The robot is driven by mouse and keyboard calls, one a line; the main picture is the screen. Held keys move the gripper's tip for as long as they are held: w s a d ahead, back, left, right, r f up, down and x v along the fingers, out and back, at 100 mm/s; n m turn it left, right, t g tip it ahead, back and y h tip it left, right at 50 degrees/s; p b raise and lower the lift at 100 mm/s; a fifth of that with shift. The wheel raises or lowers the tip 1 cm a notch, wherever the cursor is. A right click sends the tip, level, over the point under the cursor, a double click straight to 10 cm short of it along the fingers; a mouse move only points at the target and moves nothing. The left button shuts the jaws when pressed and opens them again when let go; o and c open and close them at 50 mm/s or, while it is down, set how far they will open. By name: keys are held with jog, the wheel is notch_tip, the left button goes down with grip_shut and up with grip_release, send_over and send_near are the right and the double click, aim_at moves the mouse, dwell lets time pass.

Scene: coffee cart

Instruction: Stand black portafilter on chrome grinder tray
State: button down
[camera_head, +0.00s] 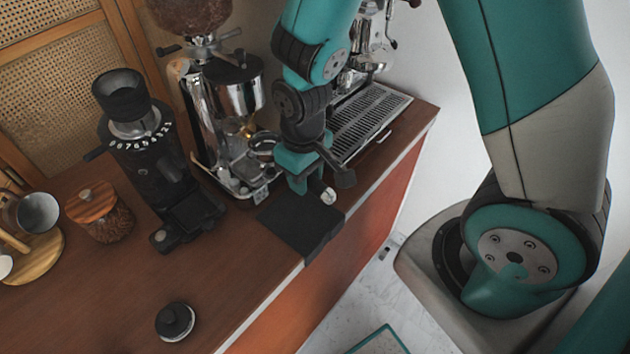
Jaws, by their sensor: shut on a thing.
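My gripper (302,172) is at the right of the chrome grinder (213,92), in front of the espresso machine. It is shut on the black portafilter (263,142), whose round dark head shows left of the jaws, close to the grinder's front. A pale handle end seems to show right of the jaws; the middle is hidden by the gripper. The chrome grinder tray (240,182) lies at the grinder's foot, below and left of the portafilter head. I cannot tell whether the head touches the tray.
A black mat (300,222) hangs over the counter edge below my gripper. The espresso machine's drip grate (368,122) is to the right. A black grinder (150,150), a wooden-lidded jar (100,212) and a black tamper (175,321) stand left. The front counter is mostly clear.

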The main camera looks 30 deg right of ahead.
jog(key=shift+w+a, duration=0.3)
jog(key=shift+w, duration=0.65)
jog(key=shift+w+a, duration=0.35)
jog(key=shift+w, duration=0.65)
jog(key=shift+w+a, duration=0.3)
jog(key=shift+w, duration=0.65)
jog(key=shift+f+b, duration=1.1)
jog(key=shift+f, duration=0.6)
jog(key=shift+s+d+f+b, duration=0.1)
jog(key=shift+s+f+b, duration=0.2)
jog(key=shift+f, duration=0.3)
jog(key=c, duration=0.7)
grip_release()
jog(key=shift+w, duration=0.15)
